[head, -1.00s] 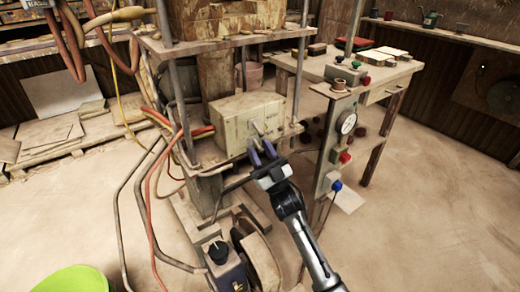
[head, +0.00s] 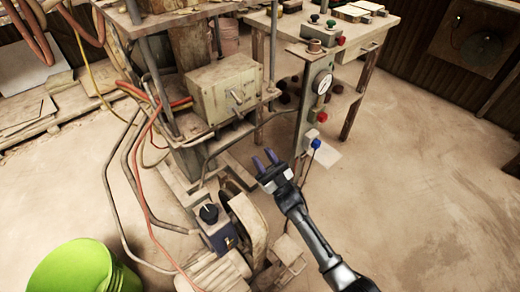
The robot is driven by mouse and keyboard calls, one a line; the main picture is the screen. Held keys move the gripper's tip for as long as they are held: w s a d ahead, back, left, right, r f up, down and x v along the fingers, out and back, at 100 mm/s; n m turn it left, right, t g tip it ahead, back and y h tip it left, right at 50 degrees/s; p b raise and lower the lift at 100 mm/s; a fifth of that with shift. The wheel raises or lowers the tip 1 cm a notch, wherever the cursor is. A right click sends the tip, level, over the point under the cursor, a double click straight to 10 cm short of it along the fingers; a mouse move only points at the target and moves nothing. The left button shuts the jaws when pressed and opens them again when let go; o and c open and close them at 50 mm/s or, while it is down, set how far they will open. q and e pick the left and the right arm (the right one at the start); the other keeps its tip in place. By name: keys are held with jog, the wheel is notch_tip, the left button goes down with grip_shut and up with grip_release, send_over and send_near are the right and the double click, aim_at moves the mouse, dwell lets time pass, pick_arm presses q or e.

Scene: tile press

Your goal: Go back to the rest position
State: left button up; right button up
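My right gripper (head: 265,160) shows in the head view in front of the tile press, below and to the right of the beige switch box (head: 224,90). Its two dark purple fingers are spread a little apart with nothing between them. It is apart from the box and its small lever (head: 236,98), which sits on the box's front face. The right arm comes in from the lower right. My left gripper is out of the frame.
A motor unit with a black knob (head: 208,213) lies below. A green bucket (head: 75,268) is lower left. Floor at right is clear.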

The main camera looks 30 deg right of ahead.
jog(key=shift+h, duration=0.3)
jog(key=w+d+f+m+g+h, duration=0.3)
jog(key=w+f+m+g+h, duration=0.3)
jog(key=h, duration=0.3)
jog(key=s+a+r+g+p, duration=0.1)
jog(key=s+r+g+p, duration=0.45)
jog(key=s+p, duration=0.7)
jog(key=s+a+r+g+h+p, duration=0.15)
jog(key=s+r+g+p, duration=0.5)
jog(key=s, duration=1.05)
jog(key=s+a+r+g+p, duration=0.1)
jog(key=s+r+g+p, duration=0.4)
jog(key=s+p, duration=0.85)
jog(key=w+p+v, duration=0.3)
jog(key=p+v, duration=0.8)
jog(key=v, duration=0.1)
jog(key=w+r+p+v, duration=0.1)
jog(key=w+p+v, duration=0.2)
jog(key=p+v, duration=0.9)
jog(key=w+r+p+v, duration=0.1)
jog(key=w+p+v, duration=0.2)
jog(key=p+v, duration=0.9)
jog(key=shift+s+r+t, duration=0.4)
jog(key=shift+r, duration=0.15)
